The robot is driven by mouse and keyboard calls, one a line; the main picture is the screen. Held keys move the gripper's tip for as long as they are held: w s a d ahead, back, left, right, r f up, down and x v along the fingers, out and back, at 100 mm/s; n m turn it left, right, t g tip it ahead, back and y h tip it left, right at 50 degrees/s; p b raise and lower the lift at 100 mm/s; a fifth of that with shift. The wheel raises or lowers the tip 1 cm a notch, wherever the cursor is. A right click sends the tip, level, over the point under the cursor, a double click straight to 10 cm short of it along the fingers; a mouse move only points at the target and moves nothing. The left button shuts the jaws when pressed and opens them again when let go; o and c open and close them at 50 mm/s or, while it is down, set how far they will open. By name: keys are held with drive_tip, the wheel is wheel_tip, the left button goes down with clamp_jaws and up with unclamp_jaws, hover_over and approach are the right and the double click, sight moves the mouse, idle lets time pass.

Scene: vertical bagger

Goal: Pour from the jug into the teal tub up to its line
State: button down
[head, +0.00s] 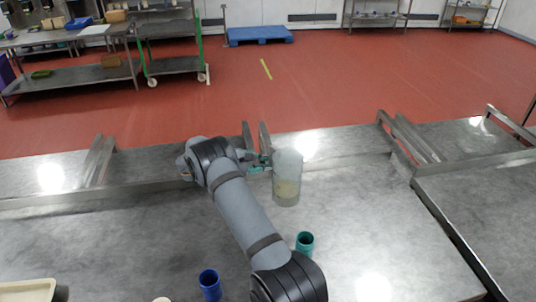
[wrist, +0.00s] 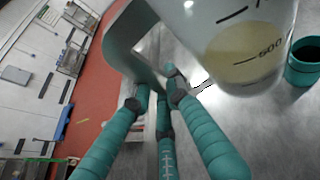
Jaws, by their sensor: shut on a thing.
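The jug (head: 288,170) is translucent, with pale yellow contents low inside. In the wrist view the jug (wrist: 245,35) shows black marks, one reading 500 beside the contents. My gripper (head: 260,163) is shut on the jug's handle; its teal fingers also show in the wrist view (wrist: 158,92). The jug looks about upright; I cannot tell if it touches the table. The teal tub (head: 305,241) stands on the table nearer the camera than the jug, apart from it.
A blue tub (head: 209,283) stands left of the teal tub. A cream tray (head: 27,291) lies at the lower left corner. Metal brackets (head: 404,137) rise along the table's far edge. The steel table (head: 378,225) is clear to the right of the teal tub.

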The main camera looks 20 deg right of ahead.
sight(287, 162)
drive_tip(key=s, duration=0.1)
drive_tip(key=s+p, duration=0.1)
drive_tip(key=s, duration=0.1)
drive_tip(key=s+f+p, duration=0.1)
drive_tip(key=s, duration=0.1)
drive_tip(key=shift+d, duration=0.25)
wheel_tip(287, 162, down, 6)
drive_tip(key=w+m+t+b, duration=0.2)
drive_tip(key=w+m+b, duration=0.1)
drive_tip(key=b, duration=0.5)
drive_tip(key=r+m+t, duration=0.1)
drive_tip(key=r, duration=0.1)
drive_tip(key=s+r+m+t, duration=0.1)
drive_tip(key=r+m, duration=0.1)
drive_tip(key=r, duration=0.1)
drive_tip(key=s+r+m+t+b, duration=0.1)
drive_tip(key=r+m, duration=0.1)
drive_tip(key=shift+r, duration=0.2)
drive_tip(key=shift+s+r+m+t+h+b, duration=0.25)
drive_tip(key=shift+m+t+h+b, duration=0.05)
drive_tip(key=shift+b, duration=0.5)
drive_tip(key=r+b, duration=0.1)
drive_tip(key=s+r+m+b, duration=0.1)
drive_tip(key=s+r+m+t+b, duration=0.1)
drive_tip(key=r, duration=0.1)
drive_tip(key=shift+s+d+h, duration=0.25)
drive_tip(key=shift+h, duration=0.05)
drive_tip(key=shift+w+f, duration=0.25)
